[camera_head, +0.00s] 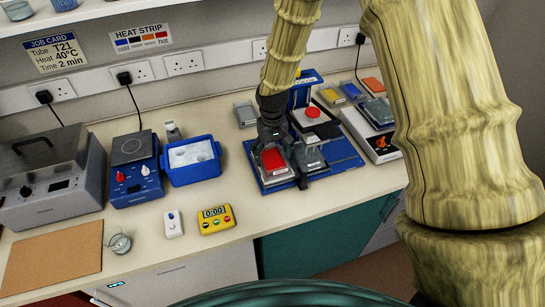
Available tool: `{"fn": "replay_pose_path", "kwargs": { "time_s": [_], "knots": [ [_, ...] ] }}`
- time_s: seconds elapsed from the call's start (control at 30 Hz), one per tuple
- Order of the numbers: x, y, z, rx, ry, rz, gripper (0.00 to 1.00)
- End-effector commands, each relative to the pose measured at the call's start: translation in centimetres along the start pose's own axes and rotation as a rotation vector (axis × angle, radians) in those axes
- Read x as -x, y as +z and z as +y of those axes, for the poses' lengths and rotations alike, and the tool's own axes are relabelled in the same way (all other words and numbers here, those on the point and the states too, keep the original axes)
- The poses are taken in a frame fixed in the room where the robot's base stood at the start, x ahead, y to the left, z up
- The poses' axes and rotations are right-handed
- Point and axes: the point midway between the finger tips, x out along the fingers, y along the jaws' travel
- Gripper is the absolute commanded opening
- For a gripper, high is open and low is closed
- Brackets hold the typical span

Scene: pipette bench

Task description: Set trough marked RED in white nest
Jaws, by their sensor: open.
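A trough with a red top or filling (274,160) sits at the front left of the blue board (345,160), in a pale grey surround. I cannot read any marking on it. My gripper (273,140) is open, pointing down just behind and above the red trough; its fingertips are hard to make out, and I cannot tell whether they touch it. A grey trough-like piece (312,157) stands just to the right. A pale block with a round red patch (312,113) is behind. I cannot tell for certain which holder is the white nest.
A blue tub (191,170) and a hotplate (134,188) stand left of the board. A yellow timer (216,219) and a white remote-like device (173,224) lie in front. A white box (372,138) is close on the right. The bench front centre is mostly clear.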

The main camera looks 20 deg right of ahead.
Motion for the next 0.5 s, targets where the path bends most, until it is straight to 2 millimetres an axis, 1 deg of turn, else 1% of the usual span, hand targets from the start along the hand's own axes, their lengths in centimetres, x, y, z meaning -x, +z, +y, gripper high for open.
{"fn": "replay_pose_path", "kwargs": {
  "time_s": [0.5],
  "knots": [
    [6.0,0.0,0.0,-0.001,-0.001,0.003,0.78]
  ]
}}
